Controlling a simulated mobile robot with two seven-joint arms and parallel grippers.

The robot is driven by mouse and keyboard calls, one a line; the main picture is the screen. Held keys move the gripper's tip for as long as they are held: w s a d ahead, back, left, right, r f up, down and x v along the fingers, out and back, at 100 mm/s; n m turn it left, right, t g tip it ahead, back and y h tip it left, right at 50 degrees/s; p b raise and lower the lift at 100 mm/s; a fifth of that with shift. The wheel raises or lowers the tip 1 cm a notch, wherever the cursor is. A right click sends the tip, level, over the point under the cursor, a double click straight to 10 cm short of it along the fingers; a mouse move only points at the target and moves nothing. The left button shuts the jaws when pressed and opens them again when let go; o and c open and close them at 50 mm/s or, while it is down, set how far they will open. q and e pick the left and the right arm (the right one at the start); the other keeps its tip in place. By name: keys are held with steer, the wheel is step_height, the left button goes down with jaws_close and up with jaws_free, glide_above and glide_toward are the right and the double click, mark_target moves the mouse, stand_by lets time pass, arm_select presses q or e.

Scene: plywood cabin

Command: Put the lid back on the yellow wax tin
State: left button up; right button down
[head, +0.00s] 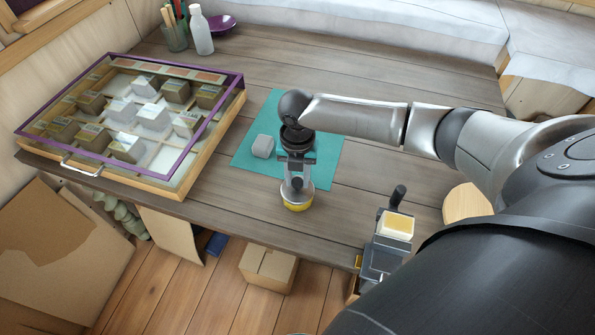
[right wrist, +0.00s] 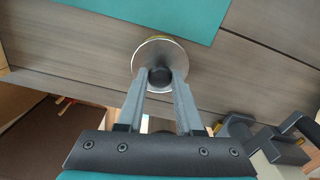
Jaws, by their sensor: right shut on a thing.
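The yellow wax tin (head: 297,206) stands on the grey plank table, just in front of the teal mat. My right gripper (head: 297,184) points down directly over it. In the right wrist view its fingers (right wrist: 161,78) are shut on the dark knob of a round silver lid (right wrist: 147,58). The lid covers most of the tin there, and only a thin yellow sliver (right wrist: 157,37) shows past its far edge. I cannot tell whether the lid touches the tin's rim or hovers just above it. My left gripper is not in view.
A grey block (head: 263,146) lies on the teal mat (head: 325,174). A purple-framed display case (head: 172,181) fills the table's left. A clamped metal device (head: 381,255) with a yellowish block stands at the front edge, right of the tin. Bare table lies between.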

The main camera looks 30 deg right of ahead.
steer(key=shift+p, duration=0.35)
stand_by(0.4)
steer(key=shift+c, duration=2.4)
jaws_free()
steer(key=shift+o, duration=0.4)
steer(key=o, duration=0.4)
steer(key=shift+r+p, duration=3.5)
steer(key=shift+p, duration=0.35)
